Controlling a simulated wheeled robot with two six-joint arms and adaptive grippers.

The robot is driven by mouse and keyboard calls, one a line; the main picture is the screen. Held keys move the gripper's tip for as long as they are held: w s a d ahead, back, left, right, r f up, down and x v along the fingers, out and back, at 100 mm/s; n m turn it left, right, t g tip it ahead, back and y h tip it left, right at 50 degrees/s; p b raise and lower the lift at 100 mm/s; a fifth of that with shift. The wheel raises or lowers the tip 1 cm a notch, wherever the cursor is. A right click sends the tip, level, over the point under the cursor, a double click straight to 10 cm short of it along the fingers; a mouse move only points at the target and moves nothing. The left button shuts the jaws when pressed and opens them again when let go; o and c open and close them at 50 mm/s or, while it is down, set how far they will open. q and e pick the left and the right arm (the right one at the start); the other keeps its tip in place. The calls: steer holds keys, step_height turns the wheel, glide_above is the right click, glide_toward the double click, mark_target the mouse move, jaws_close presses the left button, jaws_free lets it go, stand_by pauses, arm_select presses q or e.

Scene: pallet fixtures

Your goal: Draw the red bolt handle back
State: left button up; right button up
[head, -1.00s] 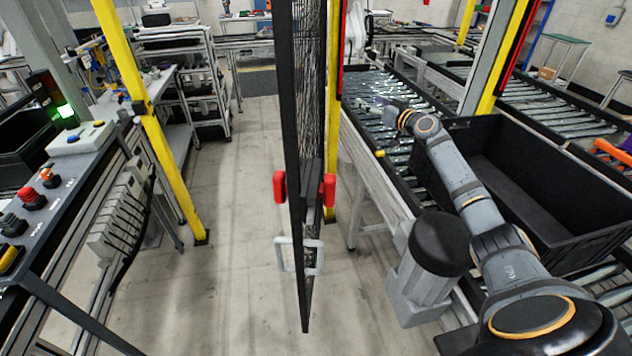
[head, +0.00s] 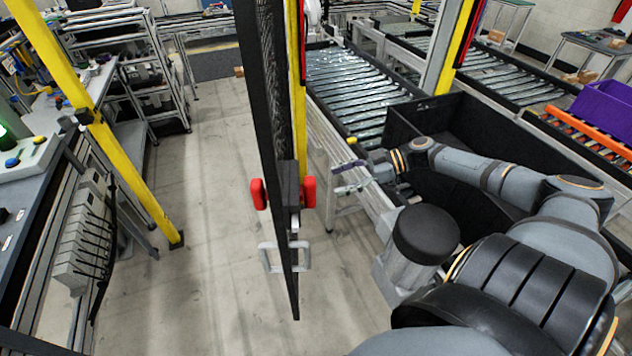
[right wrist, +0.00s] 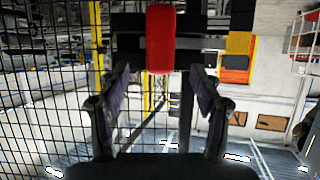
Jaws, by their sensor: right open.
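A black mesh door (head: 262,90) stands nearly edge-on in the middle of the head view. A dark bolt block on it carries red handles, one on each side: a left one (head: 258,194) and a right one (head: 308,191). My right gripper (head: 336,179) is open and empty, a little to the right of the right red handle and apart from it. In the right wrist view the red handle (right wrist: 160,38) stands upright beyond and between the open fingers (right wrist: 160,88). My left gripper is not in view.
A pale pull handle (head: 270,257) sits below the bolt. A yellow post (head: 297,90) stands just behind the door. A roller conveyor (head: 350,85) and a black bin (head: 470,120) lie on the right, near my right arm. The floor left of the door is clear.

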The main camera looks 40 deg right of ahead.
arm_select(q)
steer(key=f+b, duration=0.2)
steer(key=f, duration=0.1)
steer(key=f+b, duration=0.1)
steer(key=b, duration=0.1)
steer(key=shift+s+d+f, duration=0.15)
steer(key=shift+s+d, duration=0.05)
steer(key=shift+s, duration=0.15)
arm_select(e)
steer(key=x, duration=0.7)
steer(key=shift+s+a, duration=0.1)
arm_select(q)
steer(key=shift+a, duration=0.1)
arm_select(e)
steer(key=shift+f, duration=0.1)
jaws_close()
